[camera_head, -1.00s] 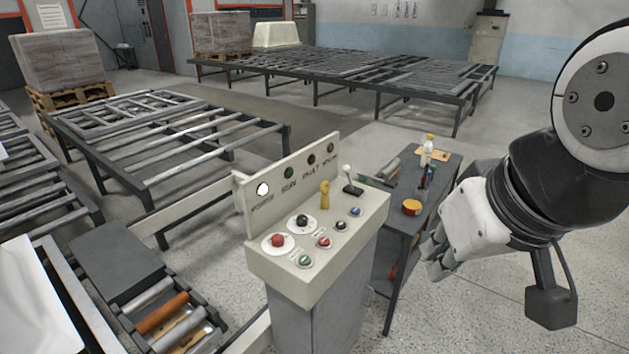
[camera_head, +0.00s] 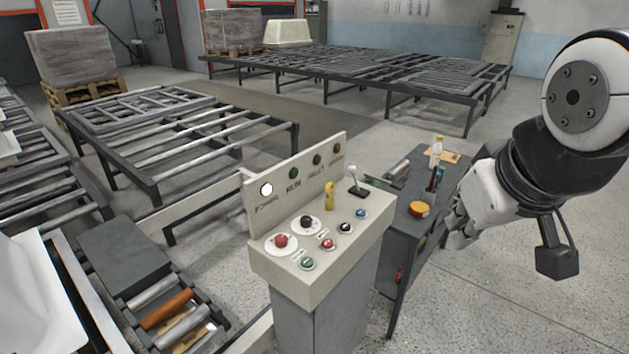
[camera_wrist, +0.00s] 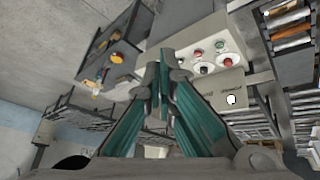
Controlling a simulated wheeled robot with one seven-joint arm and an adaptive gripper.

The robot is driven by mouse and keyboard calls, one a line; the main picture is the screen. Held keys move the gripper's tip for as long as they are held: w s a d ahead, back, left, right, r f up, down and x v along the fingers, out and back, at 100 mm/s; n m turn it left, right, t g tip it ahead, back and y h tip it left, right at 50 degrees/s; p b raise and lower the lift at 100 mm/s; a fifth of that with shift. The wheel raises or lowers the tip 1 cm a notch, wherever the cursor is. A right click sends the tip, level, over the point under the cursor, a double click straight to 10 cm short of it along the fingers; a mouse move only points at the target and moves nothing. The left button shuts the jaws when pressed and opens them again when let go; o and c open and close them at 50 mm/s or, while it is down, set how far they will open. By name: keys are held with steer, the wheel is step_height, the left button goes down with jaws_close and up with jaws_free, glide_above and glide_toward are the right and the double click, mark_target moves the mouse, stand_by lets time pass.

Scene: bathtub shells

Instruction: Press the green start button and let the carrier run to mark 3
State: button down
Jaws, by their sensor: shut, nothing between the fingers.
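The green button (camera_head: 307,263) sits at the near front corner of the sloped cream console top (camera_head: 340,272). It also shows small in the wrist view (camera_wrist: 220,44). A red mushroom button (camera_head: 281,241) on a white disc is just behind it, and a small red button (camera_head: 327,244) is to its right. My gripper (camera_head: 458,232) is to the right of the console, over the side of the grey workbench, well apart from the button. In the wrist view its fingers (camera_wrist: 166,60) are together and empty. I cannot make out the carrier or mark 3 for certain.
The console's upright panel has a lit white lamp (camera_head: 266,189) and several dark lamps. A yellow knob (camera_head: 329,196) and a lever (camera_head: 358,182) stand up from its top. The workbench (camera_head: 408,245) carries a bottle and an orange-lidded tin. A roller track (camera_head: 180,322) runs at lower left.

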steer(key=w+a+f+n, duration=0.1)
steer(key=w+a+n, duration=0.1)
steer(key=w, duration=0.4)
steer(key=w+a+f+n, duration=0.2)
steer(key=w, duration=0.4)
steer(key=n+t+y+p, duration=0.1)
steer(key=n+y+p, duration=0.1)
steer(key=n+y, duration=0.6)
glide_above(305, 262)
step_height(305, 262, down, 17)
steer(key=n+h, duration=0.1)
steer(key=h, duration=0.1)
steer(key=shift+f+n, duration=0.15)
steer(key=shift+n, duration=0.15)
steer(key=shift+f+b, duration=1.65)
steer(key=shift+f, duration=2.75)
steer(key=shift+f, duration=0.15)
steer(key=shift+f, duration=0.25)
